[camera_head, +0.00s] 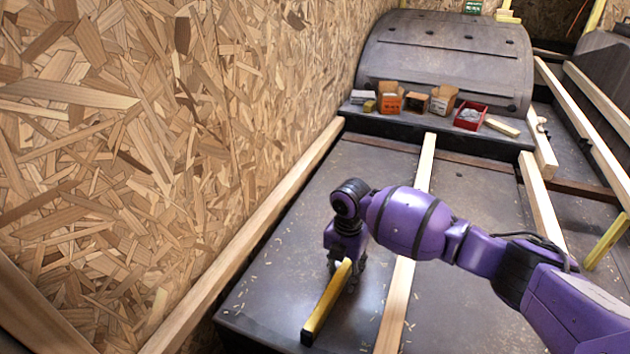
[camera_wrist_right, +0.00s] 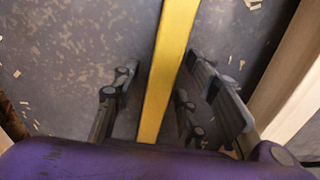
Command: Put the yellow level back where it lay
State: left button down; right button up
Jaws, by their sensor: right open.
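The yellow level (camera_head: 322,305) is a long narrow bar with a dark near end. It seems to lie on the dark grey floor panel (camera_head: 262,285), left of a wooden batten (camera_head: 398,300). My right gripper (camera_head: 346,275) points down at the level's far end. In the right wrist view the level (camera_wrist_right: 170,60) runs between the parted fingers of the gripper (camera_wrist_right: 160,80), with a gap visible on both sides. The gripper is open. It hides the level's far end in the head view. My left gripper is not in view.
A chipboard wall (camera_head: 160,140) with a bottom batten (camera_head: 240,250) stands at left. Small open boxes (camera_head: 390,97) and a red tray (camera_head: 470,117) stand on the ledge before the grey wheel arch (camera_head: 450,55). Wood chips are scattered over the panel. Another yellow bar (camera_head: 606,242) is at right.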

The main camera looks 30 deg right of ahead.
notch_tip(320, 180, up, 12)
dwell(0.4)
jog(key=shift+w+r, duration=0.1)
